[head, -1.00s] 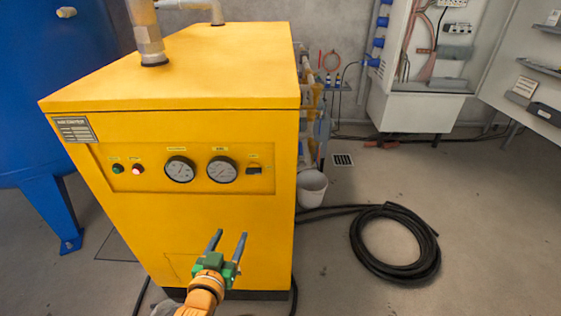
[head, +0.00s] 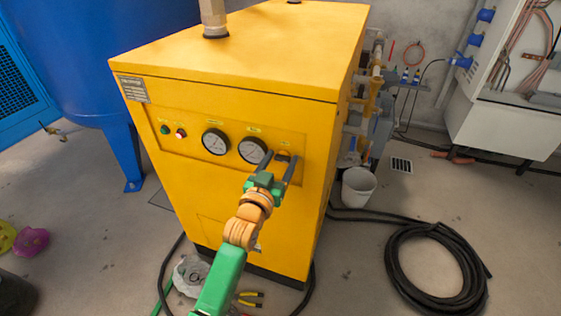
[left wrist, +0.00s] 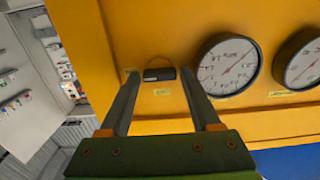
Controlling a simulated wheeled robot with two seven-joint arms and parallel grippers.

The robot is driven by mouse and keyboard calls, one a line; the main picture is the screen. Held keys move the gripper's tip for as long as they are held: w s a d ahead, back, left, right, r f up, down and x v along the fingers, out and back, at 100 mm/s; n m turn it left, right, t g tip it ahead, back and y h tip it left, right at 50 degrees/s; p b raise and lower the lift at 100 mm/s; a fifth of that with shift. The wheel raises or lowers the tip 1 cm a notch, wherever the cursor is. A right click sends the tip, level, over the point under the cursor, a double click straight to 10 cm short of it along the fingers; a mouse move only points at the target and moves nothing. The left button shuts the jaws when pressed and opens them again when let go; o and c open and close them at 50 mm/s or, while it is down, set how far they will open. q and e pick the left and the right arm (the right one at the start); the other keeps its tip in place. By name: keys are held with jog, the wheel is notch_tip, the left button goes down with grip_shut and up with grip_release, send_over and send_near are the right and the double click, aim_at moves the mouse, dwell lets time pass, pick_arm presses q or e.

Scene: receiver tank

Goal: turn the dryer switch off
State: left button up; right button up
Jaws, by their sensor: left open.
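The dryer is a large yellow cabinet (head: 235,85) with a recessed control panel on its front. Its small dark switch (left wrist: 160,74) sits beside the gauges in the left wrist view. In the head view the switch (head: 283,155) is partly hidden behind my gripper. My left gripper (head: 282,159) is open and empty in front of the panel. In the left wrist view its two fingers (left wrist: 159,80) stand on either side of the switch, with a gap to each. I cannot tell whether the fingertips touch the panel. The switch position is too small to read. My right gripper is not in view.
Two round gauges (head: 233,146) and green (head: 164,129) and red (head: 181,133) lamps share the panel. A white bucket (head: 358,188) and a coiled black hose (head: 437,272) are on the floor to the right. A blue tank (head: 110,50) stands behind left.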

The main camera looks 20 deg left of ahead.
pick_arm(q)
grip_shut()
jog(key=shift+r+n+p, duration=0.1)
jog(key=shift+n+p, duration=0.55)
jog(key=shift+n, duration=0.15)
jog(key=shift+a+n+p, duration=0.1)
jog(key=shift+n+p, duration=0.6)
jog(key=shift+n, duration=0.5)
jog(key=n+p, duration=0.1)
jog(key=n, duration=0.3)
jog(key=shift+a+n+p, duration=0.1)
jog(key=shift+n+p, duration=0.2)
jog(key=shift+p, duration=0.05)
jog(key=n, duration=0.4)
jog(key=shift+f+n+p, duration=0.25)
jog(key=shift+n+p, duration=0.05)
jog(key=shift+p, duration=0.05)
jog(key=n, duration=0.4)
jog(key=shift+f+n, duration=0.1)
jog(key=shift+n, duration=0.2)
